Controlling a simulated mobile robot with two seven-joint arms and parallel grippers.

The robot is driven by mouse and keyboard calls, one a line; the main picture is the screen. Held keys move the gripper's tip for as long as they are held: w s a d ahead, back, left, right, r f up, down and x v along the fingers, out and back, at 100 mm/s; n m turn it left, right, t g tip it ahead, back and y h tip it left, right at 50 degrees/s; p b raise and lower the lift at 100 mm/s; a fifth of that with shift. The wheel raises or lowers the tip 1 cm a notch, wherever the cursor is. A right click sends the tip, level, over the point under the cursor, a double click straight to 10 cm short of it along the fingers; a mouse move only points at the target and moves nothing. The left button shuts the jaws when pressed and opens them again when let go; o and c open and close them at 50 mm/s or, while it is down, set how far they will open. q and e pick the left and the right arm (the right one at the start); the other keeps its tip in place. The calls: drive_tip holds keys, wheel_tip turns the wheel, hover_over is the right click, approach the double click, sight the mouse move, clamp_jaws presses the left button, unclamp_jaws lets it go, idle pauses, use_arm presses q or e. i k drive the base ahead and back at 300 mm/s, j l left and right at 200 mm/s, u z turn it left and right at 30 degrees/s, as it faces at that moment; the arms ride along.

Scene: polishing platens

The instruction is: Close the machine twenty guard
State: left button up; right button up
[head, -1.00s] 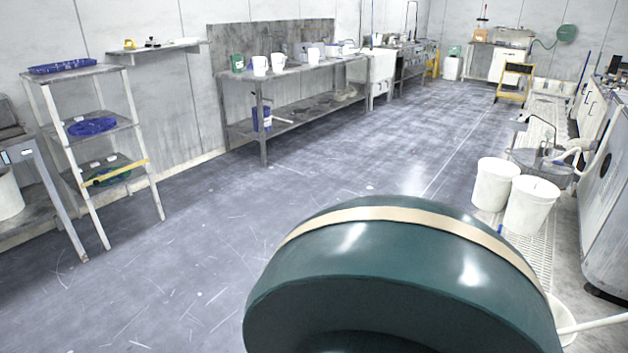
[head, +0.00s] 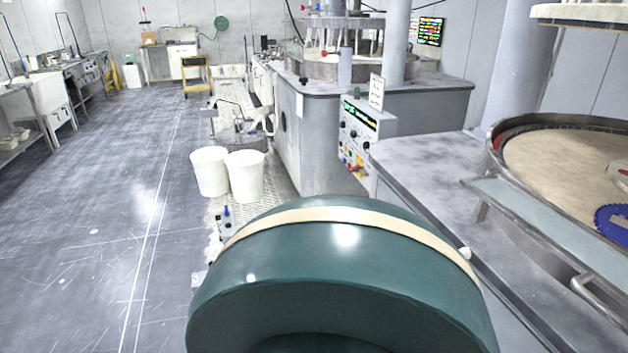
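A polishing machine stands at the right, with a round tan platen (head: 560,160) inside a metal rim. A pale blue-grey panel (head: 545,222), which looks like a guard, runs along the near side of the rim. A metal bar handle (head: 603,303) is at the panel's lower right, near the picture edge. The panel runs out of the picture on the right, so I cannot tell how far it is open. I cannot read any machine number. Neither of my grippers is in view.
A control box (head: 362,140) with a green display stands beside the grey worktop (head: 430,165). Another machine (head: 340,65) is behind it. Two white buckets (head: 210,172) (head: 245,176) stand on the floor grating. A blue toothed disc (head: 612,222) lies on the platen. The floor at left is clear.

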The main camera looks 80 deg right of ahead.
sight(587, 275)
drive_tip(key=z, duration=3.45)
drive_tip(key=k+l+z, duration=0.15)
drive_tip(key=l, duration=0.5)
drive_tip(key=i, duration=0.05)
